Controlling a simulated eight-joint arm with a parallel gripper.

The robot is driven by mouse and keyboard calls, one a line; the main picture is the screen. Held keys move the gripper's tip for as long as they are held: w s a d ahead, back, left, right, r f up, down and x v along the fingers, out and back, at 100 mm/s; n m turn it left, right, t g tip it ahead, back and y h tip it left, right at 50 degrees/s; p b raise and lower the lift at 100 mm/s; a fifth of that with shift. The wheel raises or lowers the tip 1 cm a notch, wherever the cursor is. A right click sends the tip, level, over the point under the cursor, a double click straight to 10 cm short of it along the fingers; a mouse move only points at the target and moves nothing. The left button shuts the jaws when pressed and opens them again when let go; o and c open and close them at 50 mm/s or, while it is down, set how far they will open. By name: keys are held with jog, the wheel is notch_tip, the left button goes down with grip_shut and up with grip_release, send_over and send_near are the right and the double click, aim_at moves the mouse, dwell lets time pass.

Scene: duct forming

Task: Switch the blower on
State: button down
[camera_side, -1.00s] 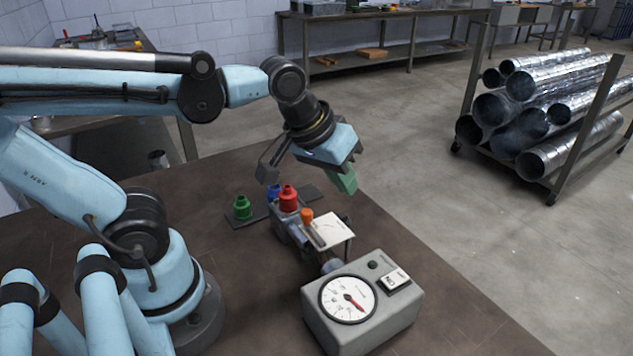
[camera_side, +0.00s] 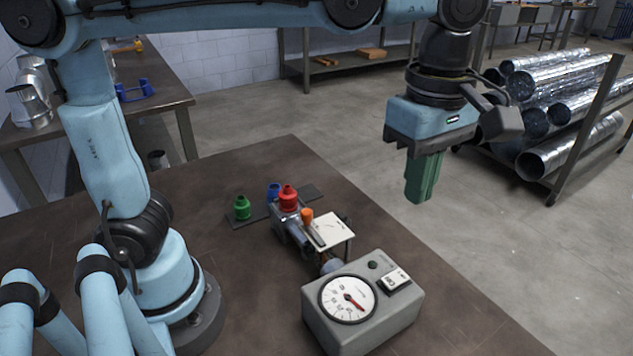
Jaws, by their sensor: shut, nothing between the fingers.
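The blower box (camera_side: 362,325) is a grey case near the front right of the brown table. Its top carries a round white dial (camera_side: 347,299) with a red needle, a small dark round button or lamp (camera_side: 373,265), and a white rocker switch (camera_side: 395,280) in a dark frame. Which way the rocker is tipped is too small to tell. My gripper (camera_side: 418,190) has green fingers, shut and empty, pointing down. It hangs high above and behind the box, apart from it, with nothing touching the switch.
Left of the box stands a metal fixture (camera_side: 297,236) with a red nozzle (camera_side: 288,198), an orange-topped part (camera_side: 308,217) and a white plate (camera_side: 333,231). Green (camera_side: 242,208) and blue (camera_side: 273,191) nozzles stand nearby. A rack of silver ducts (camera_side: 555,110) stands beyond the table.

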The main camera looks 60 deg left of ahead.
aim_at(400, 274)
jog(key=shift+d, duration=0.15)
jog(key=shift+f, duration=0.1)
notch_tip(400, 274, down, 14)
jog(key=shift+r, duration=0.15)
dwell(0.7)
jog(key=shift+f, duration=0.2)
dwell(0.3)
jog(key=shift+s+r, duration=0.25)
jog(key=shift+s, duration=0.5)
